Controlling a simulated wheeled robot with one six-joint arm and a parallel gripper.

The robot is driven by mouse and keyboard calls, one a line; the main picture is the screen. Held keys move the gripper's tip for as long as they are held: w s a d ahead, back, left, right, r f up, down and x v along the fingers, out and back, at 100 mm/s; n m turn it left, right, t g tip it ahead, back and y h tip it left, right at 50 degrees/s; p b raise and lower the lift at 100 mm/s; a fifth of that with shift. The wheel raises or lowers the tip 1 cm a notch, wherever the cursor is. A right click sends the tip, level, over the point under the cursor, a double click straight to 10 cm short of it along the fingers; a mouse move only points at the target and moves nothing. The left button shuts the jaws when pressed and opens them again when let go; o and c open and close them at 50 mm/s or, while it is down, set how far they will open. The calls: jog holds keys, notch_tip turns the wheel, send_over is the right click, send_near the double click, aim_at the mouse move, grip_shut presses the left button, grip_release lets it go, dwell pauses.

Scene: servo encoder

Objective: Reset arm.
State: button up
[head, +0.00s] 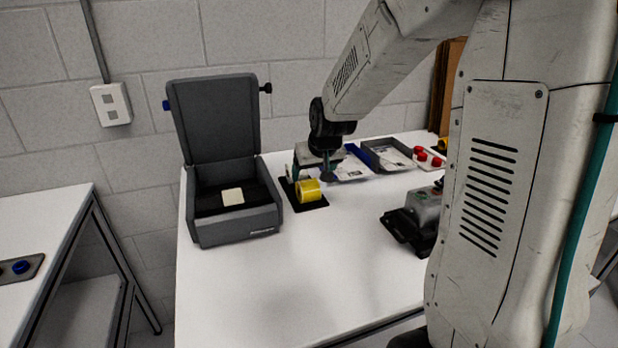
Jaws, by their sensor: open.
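My arm reaches in from the right and bends down over the white table (290,290). My gripper (312,183) is at its lower end, above the table and close behind a yellow cylindrical part (308,192), which sits on a black square base. The gripper is open. Its fingertips are small and dark here, and the yellow part may cover some of them. I cannot tell whether the gripper touches anything.
A grey box (238,220) with a raised lid stands left of the gripper, a pale square block (232,196) inside. A grey tray (385,154) and red buttons (420,153) lie behind right. A dark-based device (412,222) stands near my arm. The front table area is clear.

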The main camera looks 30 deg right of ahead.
jog(key=s+a+r+g, duration=0.1)
jog(key=s+a+r, duration=0.2)
jog(key=s, duration=0.7)
jog(key=s+a+r+n+g, duration=0.1)
jog(key=s+a, duration=0.4)
jog(key=s, duration=0.6)
jog(key=s+a+r+n+g+y, duration=0.1)
jog(key=s+a+r, duration=0.3)
jog(key=s, duration=0.7)
jog(key=shift+r+g, duration=0.45)
jog(key=shift+g, duration=0.25)
